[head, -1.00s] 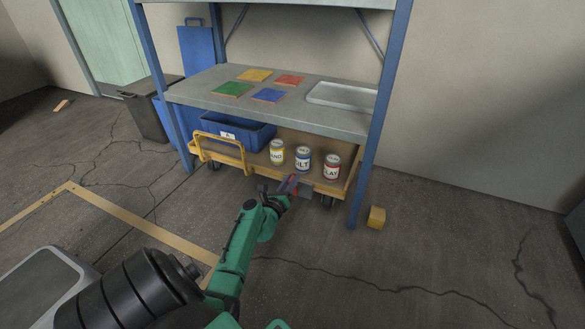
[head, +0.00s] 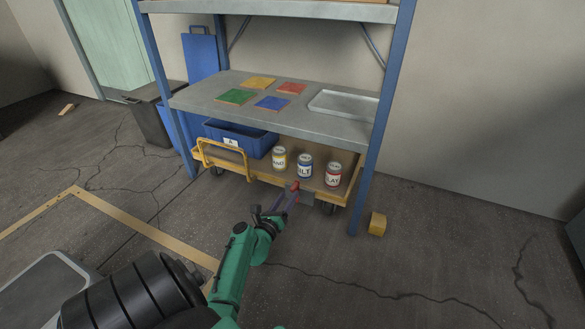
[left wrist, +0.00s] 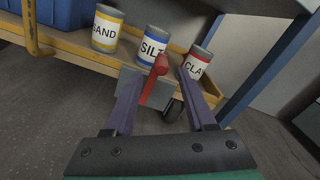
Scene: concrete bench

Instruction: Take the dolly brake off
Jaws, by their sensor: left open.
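The yellow dolly (head: 262,173) stands under the shelf, with its handle (head: 224,158) at the left. A red brake lever (left wrist: 154,76) on a grey plate (left wrist: 158,95) sits on the dolly's front side; the lever also shows small in the head view (head: 295,186). My left gripper (head: 288,196) is open in front of the dolly. In the left wrist view its two purple fingers (left wrist: 165,92) stand apart, with the lever in the gap, nearer the left finger. I cannot tell whether they touch. My right gripper is not in view.
Cans marked SAND (head: 279,158), SILT (head: 305,167) and CLAY (head: 333,174) stand on the dolly beside a blue bin (head: 241,138). The grey shelf (head: 205,97) lies above them. A blue post (head: 371,160) and a yellow block (head: 377,224) are at the right.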

